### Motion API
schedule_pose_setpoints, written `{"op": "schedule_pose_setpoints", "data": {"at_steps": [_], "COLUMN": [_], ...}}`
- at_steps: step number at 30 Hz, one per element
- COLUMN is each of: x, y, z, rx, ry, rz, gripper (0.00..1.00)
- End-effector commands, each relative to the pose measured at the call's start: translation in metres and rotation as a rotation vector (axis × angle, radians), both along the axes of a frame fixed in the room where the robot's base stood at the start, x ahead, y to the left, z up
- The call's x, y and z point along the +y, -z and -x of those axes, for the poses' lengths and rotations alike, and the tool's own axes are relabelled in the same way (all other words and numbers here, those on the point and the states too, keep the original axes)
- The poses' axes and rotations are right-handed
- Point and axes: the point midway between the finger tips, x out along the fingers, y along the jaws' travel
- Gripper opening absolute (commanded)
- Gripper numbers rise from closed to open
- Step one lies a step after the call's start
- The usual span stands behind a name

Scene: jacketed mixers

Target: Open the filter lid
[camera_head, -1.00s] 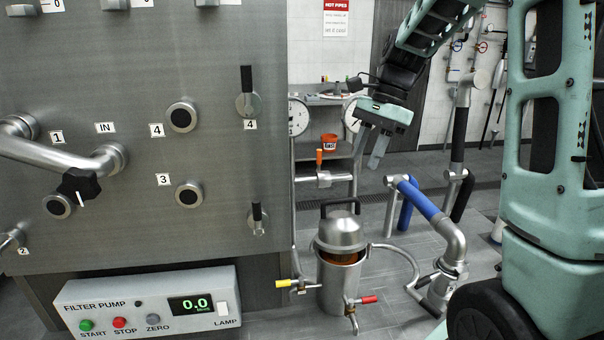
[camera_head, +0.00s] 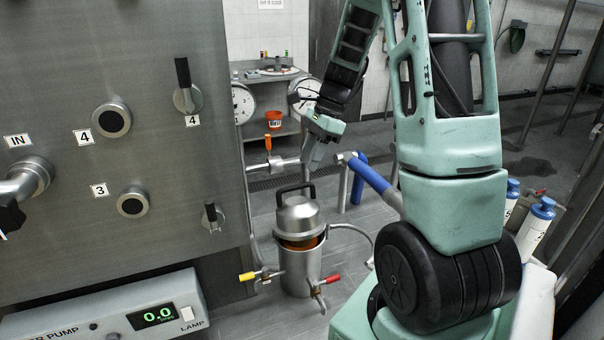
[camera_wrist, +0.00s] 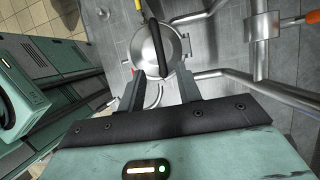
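The filter is a steel cylindrical vessel (camera_head: 302,268) low on the floor right of the big panel. Its domed steel lid (camera_head: 298,216) has a black arched handle (camera_head: 294,188). The lid sits over the vessel, with an orange band showing in the gap below its rim. My gripper (camera_head: 313,160) is above and slightly right of the lid, pointing down and apart from it. In the wrist view my gripper (camera_wrist: 160,85) has its two fingers spread with nothing between them. The lid (camera_wrist: 146,54) and its handle (camera_wrist: 157,45) lie just ahead of the fingertips.
A yellow-handled valve (camera_head: 247,276) and a red-handled valve (camera_head: 331,279) stick out from the vessel's sides. An orange-handled pipe valve (camera_head: 268,145) is behind it. A blue-sleeved pipe (camera_head: 370,174) stands right of the gripper. The steel panel (camera_head: 140,60) fills the left.

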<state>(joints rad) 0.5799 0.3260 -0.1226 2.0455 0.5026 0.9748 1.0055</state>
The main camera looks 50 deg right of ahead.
Motion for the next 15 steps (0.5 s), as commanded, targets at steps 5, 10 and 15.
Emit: {"op": "schedule_pose_setpoints", "data": {"at_steps": [5,10,15], "x": [0.012,0.019,0.021], "y": [0.029,0.047,0.054], "z": [-0.004,-0.007,-0.008], "rx": [0.003,0.0,0.0], "ry": [-0.001,0.0,-0.001], "rz": [-0.003,-0.001,0.0], "gripper": [0.34,0.34,0.34]}}
